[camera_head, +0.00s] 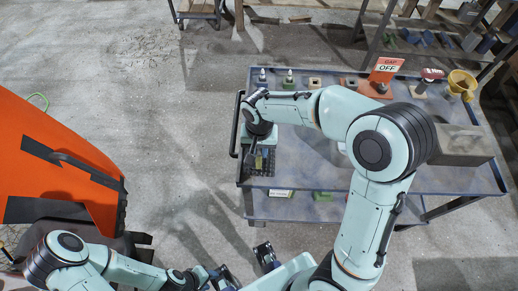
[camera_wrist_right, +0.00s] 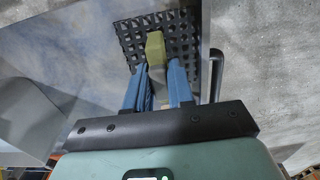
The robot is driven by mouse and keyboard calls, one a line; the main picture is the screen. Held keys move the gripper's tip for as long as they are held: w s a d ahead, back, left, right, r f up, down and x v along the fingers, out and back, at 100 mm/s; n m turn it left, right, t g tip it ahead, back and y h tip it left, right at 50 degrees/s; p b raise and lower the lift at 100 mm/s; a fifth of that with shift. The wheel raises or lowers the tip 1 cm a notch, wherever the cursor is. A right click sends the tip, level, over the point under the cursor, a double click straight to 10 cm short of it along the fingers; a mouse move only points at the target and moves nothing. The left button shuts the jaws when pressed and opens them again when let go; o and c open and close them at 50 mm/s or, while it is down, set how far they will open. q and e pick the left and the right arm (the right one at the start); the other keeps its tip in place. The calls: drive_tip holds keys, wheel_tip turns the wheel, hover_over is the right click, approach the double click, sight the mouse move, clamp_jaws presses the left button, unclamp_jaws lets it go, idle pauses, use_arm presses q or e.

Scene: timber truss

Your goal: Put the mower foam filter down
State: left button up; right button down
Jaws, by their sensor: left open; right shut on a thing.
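The mower foam filter is a yellow-green block (camera_wrist_right: 155,47), seen in the right wrist view between the blue fingertips of my right gripper (camera_wrist_right: 159,68). My right gripper is shut on it. Behind the filter lies a black grid-patterned tray (camera_wrist_right: 181,42); I cannot tell whether the filter touches it. In the head view, my right gripper (camera_head: 258,155) is over the left end of the cart, partly hidden by its own wrist. My left gripper (camera_head: 246,264) is open and empty at the bottom, away from the cart.
The blue-grey cart (camera_head: 305,165) has a dark handle (camera_head: 236,125) at its left end. Small parts, an orange "GAP OFF" sign (camera_head: 386,68) and a yellow funnel (camera_head: 462,84) line its back edge. An orange mower body (camera_head: 60,160) stands left, with clear floor between.

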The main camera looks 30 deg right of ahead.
sight(259, 150)
drive_tip(key=shift+f, duration=0.1)
drive_tip(key=c, duration=1)
unclamp_jaws()
drive_tip(key=shift+r, duration=0.2)
wheel_tip(259, 150, up, 12)
drive_tip(key=shift+f+p, duration=0.1)
drive_tip(key=shift+p, duration=0.75)
